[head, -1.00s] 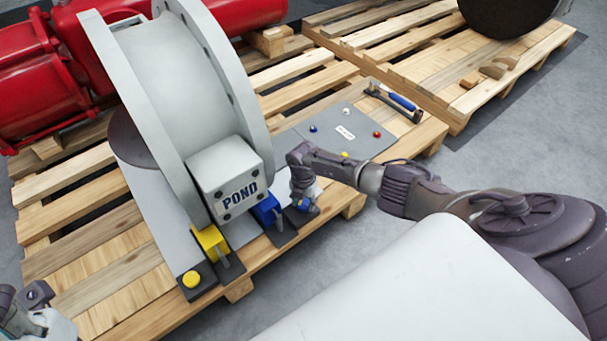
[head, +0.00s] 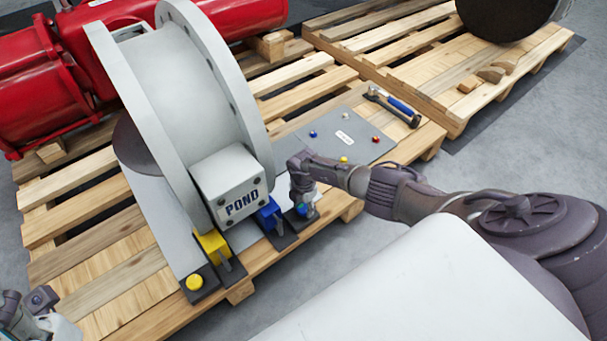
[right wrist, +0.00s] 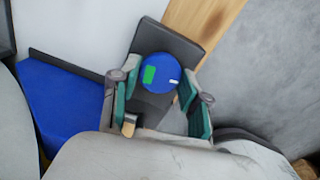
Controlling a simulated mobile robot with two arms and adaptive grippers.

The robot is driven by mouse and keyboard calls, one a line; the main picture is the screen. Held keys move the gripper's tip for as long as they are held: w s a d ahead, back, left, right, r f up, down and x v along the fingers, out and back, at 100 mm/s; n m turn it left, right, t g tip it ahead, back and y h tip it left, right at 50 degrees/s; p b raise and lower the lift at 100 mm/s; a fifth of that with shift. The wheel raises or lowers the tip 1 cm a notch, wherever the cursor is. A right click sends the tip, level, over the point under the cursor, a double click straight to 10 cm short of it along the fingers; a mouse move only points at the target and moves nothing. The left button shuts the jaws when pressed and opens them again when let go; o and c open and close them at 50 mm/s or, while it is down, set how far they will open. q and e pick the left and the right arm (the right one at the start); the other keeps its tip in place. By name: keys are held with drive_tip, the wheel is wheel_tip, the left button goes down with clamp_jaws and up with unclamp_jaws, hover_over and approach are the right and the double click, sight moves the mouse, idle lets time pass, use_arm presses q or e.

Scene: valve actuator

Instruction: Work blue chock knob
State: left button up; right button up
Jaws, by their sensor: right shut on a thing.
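The blue chock (head: 268,214) sits against the white ring-shaped valve part, under its POND box, on the pallet. Its round blue knob (right wrist: 160,73) stands on a dark plate, with a green patch and a small white mark on top. My right gripper (right wrist: 160,92) has its fingers on either side of the knob and is shut on it. In the head view this gripper (head: 302,206) points down and hides most of the knob. The blue chock also shows at the left in the right wrist view (right wrist: 60,105). My left gripper (head: 28,312) is partly cut off at lower left.
A yellow chock (head: 213,246) and yellow knob (head: 195,282) stand to the left on the pallet. A grey mat (head: 335,150) with small coloured pieces and a blue-handled hammer (head: 393,105) lie behind my right arm. A red machine (head: 45,90) stands at back left.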

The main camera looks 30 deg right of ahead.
sight(304, 209)
drive_tip(key=o, duration=1.1)
drive_tip(key=shift+o, duration=0.2)
drive_tip(key=shift+r, duration=0.1)
wheel_tip(304, 209, up, 12)
